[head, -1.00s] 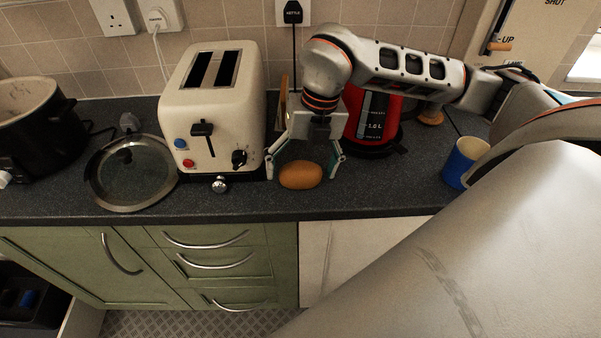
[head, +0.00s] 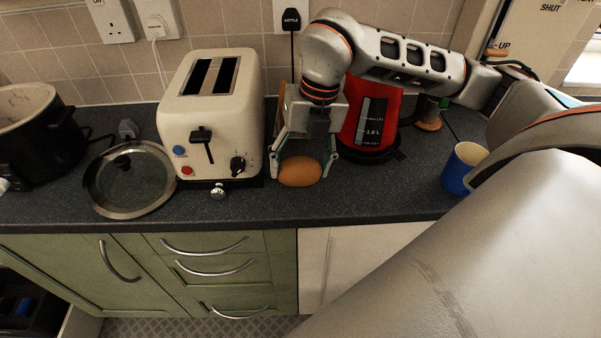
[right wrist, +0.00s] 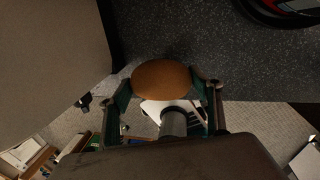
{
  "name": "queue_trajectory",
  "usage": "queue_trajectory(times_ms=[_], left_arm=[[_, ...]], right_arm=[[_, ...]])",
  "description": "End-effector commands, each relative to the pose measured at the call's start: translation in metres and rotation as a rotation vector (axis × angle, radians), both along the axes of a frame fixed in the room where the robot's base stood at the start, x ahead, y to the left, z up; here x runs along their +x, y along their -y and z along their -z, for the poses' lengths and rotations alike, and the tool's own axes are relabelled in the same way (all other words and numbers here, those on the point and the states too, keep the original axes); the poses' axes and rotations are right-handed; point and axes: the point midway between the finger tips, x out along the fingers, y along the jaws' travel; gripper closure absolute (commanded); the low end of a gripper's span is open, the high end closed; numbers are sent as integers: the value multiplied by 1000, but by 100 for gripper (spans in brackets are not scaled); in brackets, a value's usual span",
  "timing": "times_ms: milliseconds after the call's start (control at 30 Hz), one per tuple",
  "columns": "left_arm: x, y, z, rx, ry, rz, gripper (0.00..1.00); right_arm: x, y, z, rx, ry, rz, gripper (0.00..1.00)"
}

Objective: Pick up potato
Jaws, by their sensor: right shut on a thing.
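The potato (head: 300,172) is a brown oval lying on the dark speckled worktop, just right of the toaster's front corner. My right gripper (head: 302,172) reaches down over it, with one finger at each end, shut on it. In the right wrist view the potato (right wrist: 161,80) sits between the two fingertips of the right gripper (right wrist: 161,86). The potato looks to be at worktop level; I cannot tell any gap beneath it. My left gripper is in neither view.
The cream toaster (head: 208,120) stands close on the left, and the red kettle (head: 371,120) close behind on the right. A glass lid (head: 130,180) and black pot (head: 38,135) are further left. A blue cup (head: 462,168) stands right. The worktop between potato and cup is clear.

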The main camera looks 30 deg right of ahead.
Motion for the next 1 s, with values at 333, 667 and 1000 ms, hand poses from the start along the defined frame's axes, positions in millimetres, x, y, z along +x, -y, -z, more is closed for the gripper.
queue_trajectory(times_ms=[333, 667, 1000], left_arm=[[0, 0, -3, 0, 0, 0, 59], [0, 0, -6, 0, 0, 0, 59], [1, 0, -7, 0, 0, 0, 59]], right_arm=[[2, 0, -101, 1, 9, 0, 63], [1, 0, -159, 2, 4, 1, 63], [0, 0, -170, 0, 2, -1, 63]])
